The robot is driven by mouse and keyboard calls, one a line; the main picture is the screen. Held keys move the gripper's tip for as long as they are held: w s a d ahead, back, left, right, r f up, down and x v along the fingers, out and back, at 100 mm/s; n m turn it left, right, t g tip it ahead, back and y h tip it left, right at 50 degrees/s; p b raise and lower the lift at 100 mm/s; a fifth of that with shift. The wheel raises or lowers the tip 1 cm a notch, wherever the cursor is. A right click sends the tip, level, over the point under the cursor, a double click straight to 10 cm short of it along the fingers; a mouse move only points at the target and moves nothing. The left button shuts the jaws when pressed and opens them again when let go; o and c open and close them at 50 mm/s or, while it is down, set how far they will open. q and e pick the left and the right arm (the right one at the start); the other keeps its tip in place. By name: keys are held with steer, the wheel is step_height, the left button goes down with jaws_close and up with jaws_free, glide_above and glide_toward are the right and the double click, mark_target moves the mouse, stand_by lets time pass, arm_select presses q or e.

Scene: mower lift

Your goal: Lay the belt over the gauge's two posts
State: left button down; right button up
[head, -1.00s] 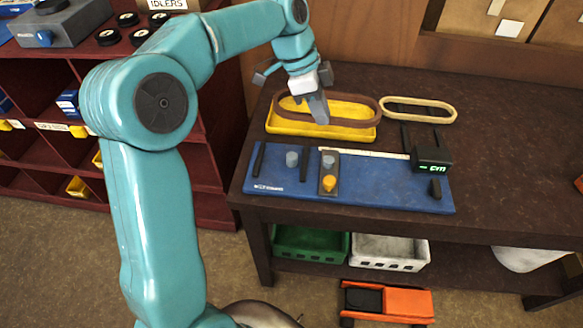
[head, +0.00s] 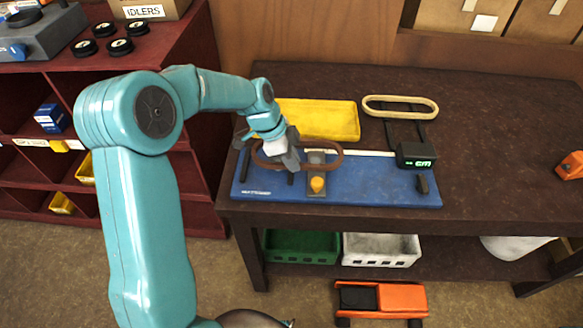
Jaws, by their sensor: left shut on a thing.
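The brown belt (head: 341,154) is an oval loop held above the left half of the blue gauge board (head: 380,187). My left gripper (head: 291,164) is shut on the belt, near the middle of the loop's left part. A grey post (head: 316,158) shows inside the loop's outline, above the slide with the yellow knob (head: 317,184). The other grey post is hidden behind my gripper. I cannot tell whether the belt is around the posts or still above them. My right gripper is not in view.
The yellow tray (head: 345,134) behind the gauge is empty. A pale belt (head: 437,106) lies at the back, right of the tray. A black readout box (head: 415,155) stands on the gauge's right. An orange object (head: 570,166) lies at the right; the table between is clear.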

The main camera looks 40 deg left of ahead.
arm_select(q)
steer(key=shift+s+f, duration=0.1)
steer(key=shift+f, duration=1.65)
steer(key=shift+f, duration=0.15)
steer(key=c, duration=1.2)
jaws_free()
steer(key=shift+r, duration=0.3)
steer(key=v, duration=1.2)
steer(key=shift+s+f+b, duration=0.1)
steer(key=shift+b, duration=0.2)
